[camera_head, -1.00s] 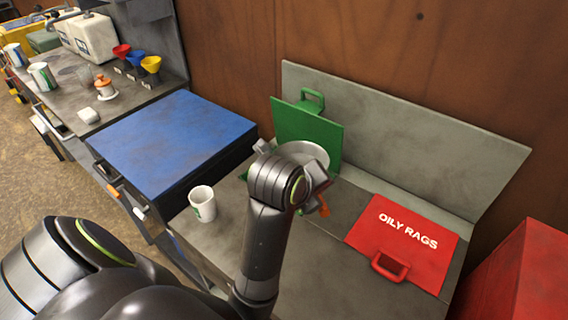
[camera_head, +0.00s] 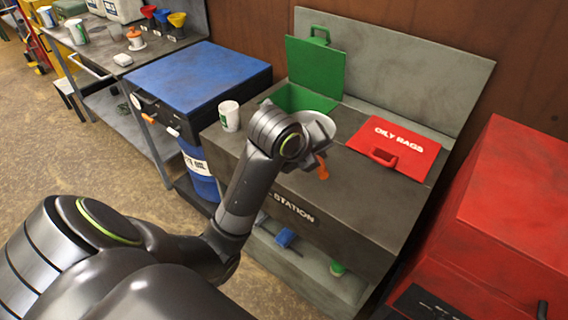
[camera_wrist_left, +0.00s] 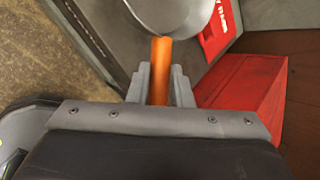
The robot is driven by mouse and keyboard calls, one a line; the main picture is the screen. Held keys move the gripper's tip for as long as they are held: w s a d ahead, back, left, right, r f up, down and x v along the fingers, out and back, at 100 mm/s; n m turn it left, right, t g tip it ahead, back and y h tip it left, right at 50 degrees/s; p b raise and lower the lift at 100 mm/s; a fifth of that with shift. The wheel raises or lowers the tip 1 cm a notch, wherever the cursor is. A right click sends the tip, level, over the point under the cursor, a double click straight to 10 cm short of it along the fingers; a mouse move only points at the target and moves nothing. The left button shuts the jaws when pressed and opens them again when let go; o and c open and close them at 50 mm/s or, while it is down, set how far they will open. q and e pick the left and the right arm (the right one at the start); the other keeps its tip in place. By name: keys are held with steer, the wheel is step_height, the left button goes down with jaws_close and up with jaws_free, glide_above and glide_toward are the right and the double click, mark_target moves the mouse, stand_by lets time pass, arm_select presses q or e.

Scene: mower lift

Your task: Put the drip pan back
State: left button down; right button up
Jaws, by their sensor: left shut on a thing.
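The drip pan is a round grey metal pan (camera_head: 320,122) with an orange handle (camera_head: 321,168). My left gripper (camera_head: 308,163) is shut on the orange handle and holds the pan above the front part of the grey station (camera_head: 360,207). In the left wrist view the handle (camera_wrist_left: 161,62) runs between the two fingers (camera_wrist_left: 160,88), and part of the pan (camera_wrist_left: 172,14) shows beyond it. My wrist hides part of the pan in the head view. My right gripper is not in view.
The station has a raised green lid (camera_head: 316,65) over an open green bin (camera_head: 298,98) and a closed red oily rags lid (camera_head: 393,144). A white cup (camera_head: 229,116) stands at its left. A blue-topped cabinet (camera_head: 198,75) stands left, a red cabinet (camera_head: 510,200) right. Floor shows at left.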

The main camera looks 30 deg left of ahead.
arm_select(q)
steer(key=w+a+f+b, duration=0.2)
steer(key=a+f+b, duration=0.1)
steer(key=f, duration=0.1)
steer(key=w+a+f+b, duration=0.2)
steer(key=a+f+b, duration=0.2)
steer(key=w+a+f+b, duration=0.2)
steer(key=a+f+b, duration=0.2)
steer(key=shift+w+a, duration=0.15)
steer(key=shift+f, duration=0.55)
step_height(320, 180, down, 3)
steer(key=shift+f, duration=0.2)
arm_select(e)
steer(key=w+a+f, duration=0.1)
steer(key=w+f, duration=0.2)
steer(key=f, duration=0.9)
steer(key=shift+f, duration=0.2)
arm_select(q)
steer(key=shift+f, duration=0.1)
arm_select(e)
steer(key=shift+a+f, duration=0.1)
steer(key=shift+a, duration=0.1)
arm_select(q)
steer(key=c, duration=1.3)
jaws_free()
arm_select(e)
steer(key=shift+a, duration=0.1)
